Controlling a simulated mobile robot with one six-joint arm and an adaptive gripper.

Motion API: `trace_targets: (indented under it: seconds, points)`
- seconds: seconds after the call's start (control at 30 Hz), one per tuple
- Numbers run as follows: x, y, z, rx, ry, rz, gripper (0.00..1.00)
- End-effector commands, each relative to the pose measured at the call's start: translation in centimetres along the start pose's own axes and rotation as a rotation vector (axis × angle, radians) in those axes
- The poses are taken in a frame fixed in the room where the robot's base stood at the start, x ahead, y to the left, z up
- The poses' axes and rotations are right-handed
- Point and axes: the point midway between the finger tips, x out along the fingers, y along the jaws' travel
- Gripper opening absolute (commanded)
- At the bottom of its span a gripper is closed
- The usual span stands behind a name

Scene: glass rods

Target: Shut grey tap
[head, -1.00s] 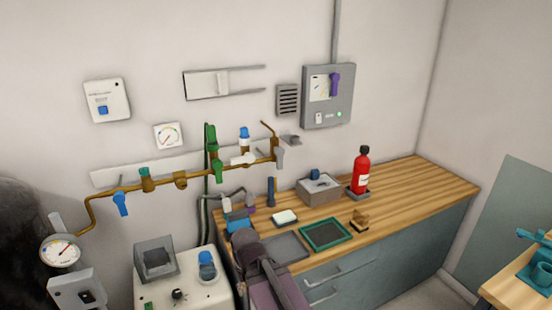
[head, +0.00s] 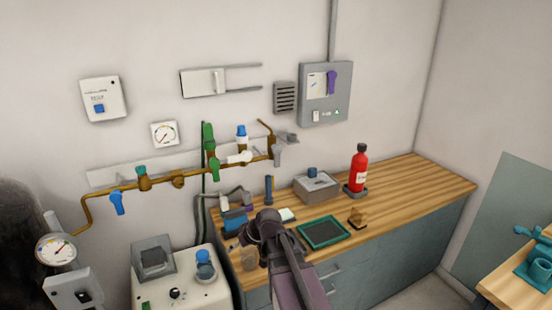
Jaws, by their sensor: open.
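The grey tap (head: 277,154) is at the right end of the brass pipe (head: 207,176) on the back wall. Its grey lever points down, and the pipe rises behind it. My gripper (head: 263,224) is at the end of my dark arm, over the left part of the counter. It is below the grey tap and apart from it. Its fingers are small and dark here, with nothing visibly held in them.
A red bottle (head: 358,170) and a grey box (head: 317,186) stand on the wooden counter (head: 407,185). A green-rimmed tray (head: 323,232) lies nearer. The counter's right part is clear.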

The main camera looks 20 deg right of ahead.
Motion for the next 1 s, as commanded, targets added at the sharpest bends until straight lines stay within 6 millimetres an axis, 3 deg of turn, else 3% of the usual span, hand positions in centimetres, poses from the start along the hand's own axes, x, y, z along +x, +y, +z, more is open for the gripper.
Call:
trace_targets:
  seconds: [0.03,0.2,0.37,0.5,0.7,0.8,1.0]
  points:
    - [-0.1,1.3,-1.8,-0.019,0.074,-0.013,0.7]
    - [-2.0,5.2,-7.1,-0.091,0.34,-0.017,0.7]
    - [-5.1,10.1,-11.3,-0.131,0.581,0.05,0.7]
    - [-8.5,15.1,-13.9,-0.14,0.765,0.157,0.7]
    - [-13.0,21.5,-15.6,-0.121,0.939,0.323,0.7]
    - [-14.5,23.6,-15.8,-0.109,0.983,0.383,0.7]
    - [-15.7,25.3,-15.8,-0.096,1.016,0.436,0.7]
